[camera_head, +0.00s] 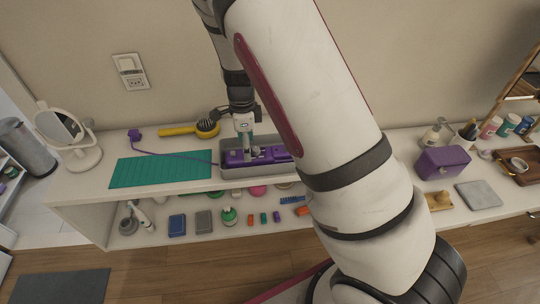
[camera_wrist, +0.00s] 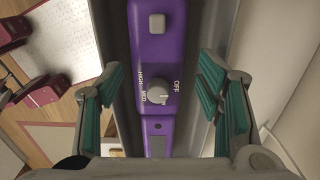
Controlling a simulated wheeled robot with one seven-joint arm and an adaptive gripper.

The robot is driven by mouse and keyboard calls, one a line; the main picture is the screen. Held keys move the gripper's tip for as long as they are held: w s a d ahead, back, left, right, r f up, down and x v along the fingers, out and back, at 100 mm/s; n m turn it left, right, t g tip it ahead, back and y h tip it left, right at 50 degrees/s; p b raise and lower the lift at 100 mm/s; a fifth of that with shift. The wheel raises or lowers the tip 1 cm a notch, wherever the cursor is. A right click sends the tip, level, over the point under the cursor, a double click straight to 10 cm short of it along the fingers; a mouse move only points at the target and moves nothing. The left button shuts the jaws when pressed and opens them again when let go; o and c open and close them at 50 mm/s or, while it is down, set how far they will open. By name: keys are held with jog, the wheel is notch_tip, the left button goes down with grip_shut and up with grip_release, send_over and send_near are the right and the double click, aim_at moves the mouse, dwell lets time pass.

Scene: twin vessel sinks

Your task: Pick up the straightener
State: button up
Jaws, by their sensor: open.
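The purple straightener (camera_head: 268,155) lies in a grey tray (camera_head: 233,173) on the white counter. Its purple cord runs left to a plug (camera_head: 135,134) near the wall. In the wrist view the straightener (camera_wrist: 157,38) runs up the middle, with a grey dial marked OFF, MED and HIGH. My gripper (camera_head: 246,150) is over the tray, pointing down at the straightener. In the wrist view the teal pads of my gripper (camera_wrist: 160,95) stand apart, one on each side of the straightener, with gaps between. My arm hides part of the tray's right side in the head view.
A round mirror (camera_head: 68,130) stands at the far left. A purple box (camera_head: 442,162) and bottles stand right. Small items fill the shelf below.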

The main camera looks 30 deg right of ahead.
jog(key=f, duration=0.3)
jog(key=shift+s+f+p, duration=0.2)
jog(key=shift+f+p, duration=0.05)
jog(key=shift+p, duration=0.15)
jog(key=shift+w+f, duration=0.1)
jog(key=shift+f, duration=0.4)
jog(key=c, duration=1.3)
